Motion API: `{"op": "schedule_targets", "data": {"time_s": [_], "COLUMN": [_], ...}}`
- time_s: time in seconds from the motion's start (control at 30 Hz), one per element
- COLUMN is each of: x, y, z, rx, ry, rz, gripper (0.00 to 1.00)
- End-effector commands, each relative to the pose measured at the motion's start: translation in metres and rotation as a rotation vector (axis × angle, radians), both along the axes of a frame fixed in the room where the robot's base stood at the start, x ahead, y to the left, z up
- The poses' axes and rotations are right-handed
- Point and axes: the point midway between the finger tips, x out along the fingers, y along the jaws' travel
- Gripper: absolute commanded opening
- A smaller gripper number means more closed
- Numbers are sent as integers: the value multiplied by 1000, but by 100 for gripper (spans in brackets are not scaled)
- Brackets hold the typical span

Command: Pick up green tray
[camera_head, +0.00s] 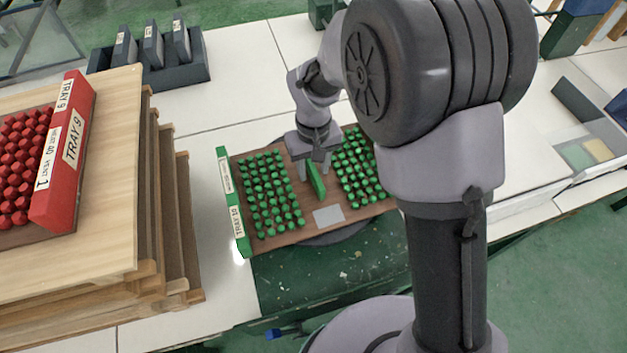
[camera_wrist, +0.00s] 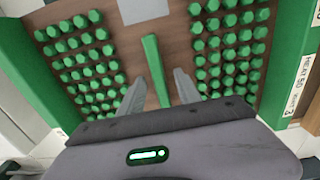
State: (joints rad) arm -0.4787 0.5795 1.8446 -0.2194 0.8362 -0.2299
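The green tray has a brown board (camera_head: 285,236) with green end walls (camera_head: 233,205) and rows of green pegs on both sides of a raised green centre bar (camera_head: 316,180). It lies on the worktop, its left wall labelled "TRAY 10". My gripper (camera_head: 314,172) is over the middle of the tray, pointing down. In the wrist view, the two fingers of my gripper (camera_wrist: 158,80) stand on either side of the green bar (camera_wrist: 155,62), with gaps showing between them and the bar. The gripper looks open. My arm hides the tray's right end in the head view.
A red tray (camera_head: 68,150) labelled "TRAY 9" sits on stacked wooden boards (camera_head: 110,150) at left. A dark grey holder (camera_head: 185,72) with upright blocks stands behind. Clear bins (camera_head: 590,145) are at right. White worktop (camera_head: 240,90) is free behind the green tray.

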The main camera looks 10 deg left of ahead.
Motion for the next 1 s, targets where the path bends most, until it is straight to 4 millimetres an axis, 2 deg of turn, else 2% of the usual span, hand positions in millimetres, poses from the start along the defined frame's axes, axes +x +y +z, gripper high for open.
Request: {"op": "schedule_targets", "data": {"time_s": [0.03,0.23,0.43,1.0], "x": [0,0,0,0], "y": [0,0,0,0], "z": [-9,-7,-7,-7], "rx": [0,0,0,1], "ry": [1,-1,-1,-2], "rz": [0,-1,-1,-1], "gripper": [40,38,0,0]}}
